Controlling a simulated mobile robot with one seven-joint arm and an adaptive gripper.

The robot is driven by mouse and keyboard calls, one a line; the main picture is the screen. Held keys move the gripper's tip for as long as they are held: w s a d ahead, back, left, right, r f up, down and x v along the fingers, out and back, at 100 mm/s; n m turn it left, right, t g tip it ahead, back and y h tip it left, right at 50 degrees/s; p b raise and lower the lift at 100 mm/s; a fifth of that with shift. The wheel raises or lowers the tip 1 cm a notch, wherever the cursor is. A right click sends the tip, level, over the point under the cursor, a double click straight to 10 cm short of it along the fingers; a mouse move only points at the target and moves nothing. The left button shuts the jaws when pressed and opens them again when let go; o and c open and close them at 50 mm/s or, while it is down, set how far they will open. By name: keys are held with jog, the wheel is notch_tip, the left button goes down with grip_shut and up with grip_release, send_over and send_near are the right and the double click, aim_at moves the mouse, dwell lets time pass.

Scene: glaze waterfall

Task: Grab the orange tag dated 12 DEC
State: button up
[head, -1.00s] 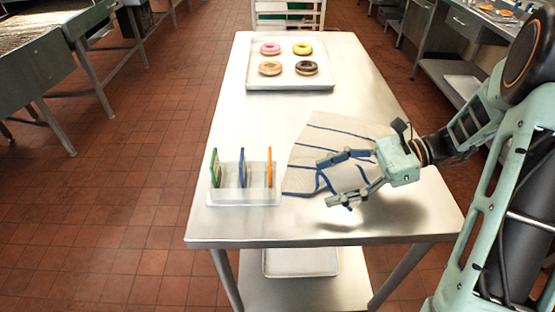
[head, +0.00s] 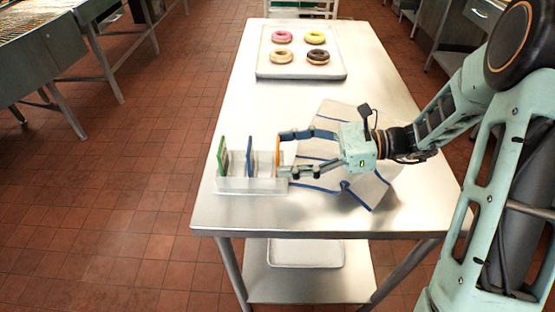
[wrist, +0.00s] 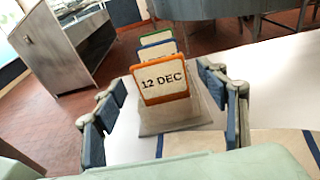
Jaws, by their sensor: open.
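The orange tag (wrist: 162,82) reads 12 DEC and stands upright in a clear rack, nearest my gripper in the wrist view. In the head view the orange tag (head: 278,151) shows edge-on at the rack's right end. My gripper (head: 281,154) is open, its fingers reaching left to either side of the orange tag. In the wrist view my gripper (wrist: 168,125) has a finger left and right of the tag, with gaps visible. A blue tag (head: 250,157) and a green tag (head: 222,157) stand farther left in the rack (head: 250,187).
A striped cloth (head: 345,188) lies on the steel table (head: 225,216) under my gripper. A tray (head: 300,72) with several doughnuts is at the table's far end. The table between tray and rack is clear.

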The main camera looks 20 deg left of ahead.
jog(key=shift+a+f, duration=0.1)
jog(key=shift+a, duration=0.35)
jog(key=c, duration=1.2)
